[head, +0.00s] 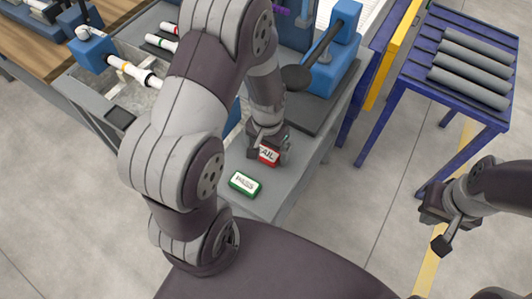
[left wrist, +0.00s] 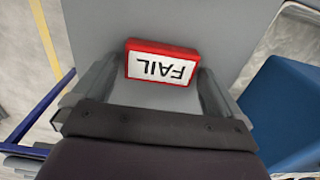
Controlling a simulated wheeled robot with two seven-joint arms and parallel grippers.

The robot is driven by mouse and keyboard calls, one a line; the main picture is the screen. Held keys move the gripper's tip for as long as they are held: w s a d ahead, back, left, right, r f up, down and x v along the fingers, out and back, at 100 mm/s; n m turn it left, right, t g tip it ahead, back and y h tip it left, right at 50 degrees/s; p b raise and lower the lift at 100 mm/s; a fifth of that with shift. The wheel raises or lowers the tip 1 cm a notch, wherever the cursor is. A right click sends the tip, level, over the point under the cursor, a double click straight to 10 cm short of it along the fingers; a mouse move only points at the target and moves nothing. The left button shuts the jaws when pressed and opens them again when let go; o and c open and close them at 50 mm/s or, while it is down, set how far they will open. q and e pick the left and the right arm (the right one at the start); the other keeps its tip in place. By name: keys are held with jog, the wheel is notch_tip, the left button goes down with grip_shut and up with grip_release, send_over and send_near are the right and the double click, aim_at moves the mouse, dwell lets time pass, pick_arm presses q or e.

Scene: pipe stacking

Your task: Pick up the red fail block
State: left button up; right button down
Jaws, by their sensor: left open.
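The red fail block (head: 269,154) rests on the grey bench top, its white face marked FAIL. In the left wrist view the fail block (left wrist: 162,62) lies between the ends of my open left gripper's fingers (left wrist: 155,85), with a gap visible beside it. In the head view my left gripper (head: 270,143) is over the block and partly hides it. My right gripper (head: 440,228) hangs at the right, away from the bench, with its fingers spread apart and nothing between them.
A green pass block (head: 243,184) lies on the bench nearer to me. A blue machine (head: 332,60) stands behind the fail block. A blue table (head: 425,75) with several grey pipes stands at the right. Open floor lies between bench and table.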

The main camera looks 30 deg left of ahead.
pick_arm(q)
jog(key=c, duration=0.9)
jog(key=shift+r, duration=0.15)
jog(key=shift+c, duration=0.2)
